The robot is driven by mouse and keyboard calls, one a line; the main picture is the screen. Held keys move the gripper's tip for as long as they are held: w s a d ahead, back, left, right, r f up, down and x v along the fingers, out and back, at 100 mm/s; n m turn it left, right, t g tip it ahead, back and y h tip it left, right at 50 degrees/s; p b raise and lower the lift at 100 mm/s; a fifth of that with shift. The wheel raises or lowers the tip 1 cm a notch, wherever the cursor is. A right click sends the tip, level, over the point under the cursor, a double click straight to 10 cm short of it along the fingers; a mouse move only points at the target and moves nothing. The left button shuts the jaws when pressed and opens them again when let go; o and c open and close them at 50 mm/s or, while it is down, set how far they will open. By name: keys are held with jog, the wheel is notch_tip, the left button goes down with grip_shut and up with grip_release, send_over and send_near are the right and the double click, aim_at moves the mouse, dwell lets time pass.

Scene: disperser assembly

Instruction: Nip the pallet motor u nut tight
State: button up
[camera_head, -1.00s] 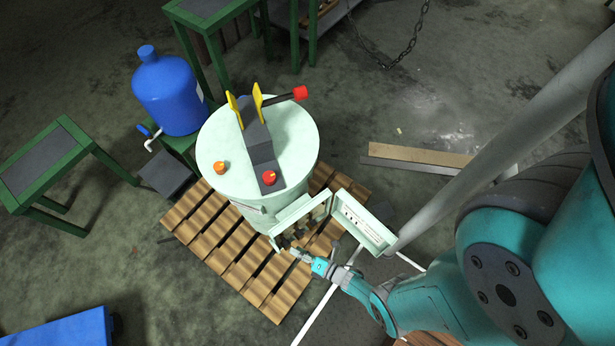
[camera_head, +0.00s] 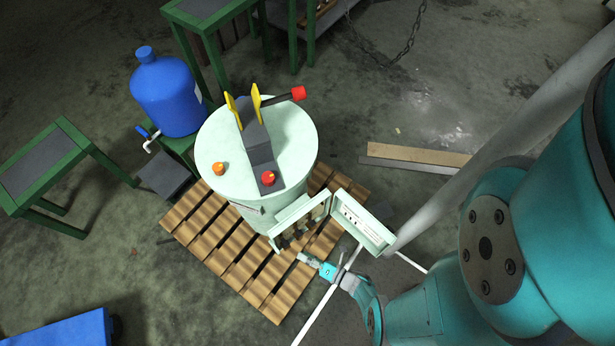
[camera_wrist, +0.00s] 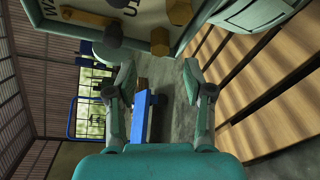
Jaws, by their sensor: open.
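The open terminal box (camera_head: 300,218) sits on the side of the pale green machine, above the wooden pallet. In the wrist view its inside panel (camera_wrist: 140,25) fills the top, with partly cut-off lettering. Two brass hex nuts or studs show there, one lower (camera_wrist: 160,41) and one at the top edge (camera_wrist: 180,12). I cannot tell which is the u nut. A flat brass bar (camera_wrist: 85,16) lies at their left. My gripper (camera_wrist: 158,82) is open and empty, its fingers apart below the nuts. In the head view my gripper (camera_head: 302,257) is just outside the box's lower edge.
The box's hinged lid (camera_head: 364,222) stands open on the right, close to my arm. The pallet (camera_head: 225,240) lies under the machine (camera_head: 290,140). A blue bottle (camera_head: 167,95) and green tables stand at the left. Floor right of the pallet is mostly clear.

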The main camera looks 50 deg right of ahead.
jog(key=shift+s, duration=0.35)
dwell(0.5)
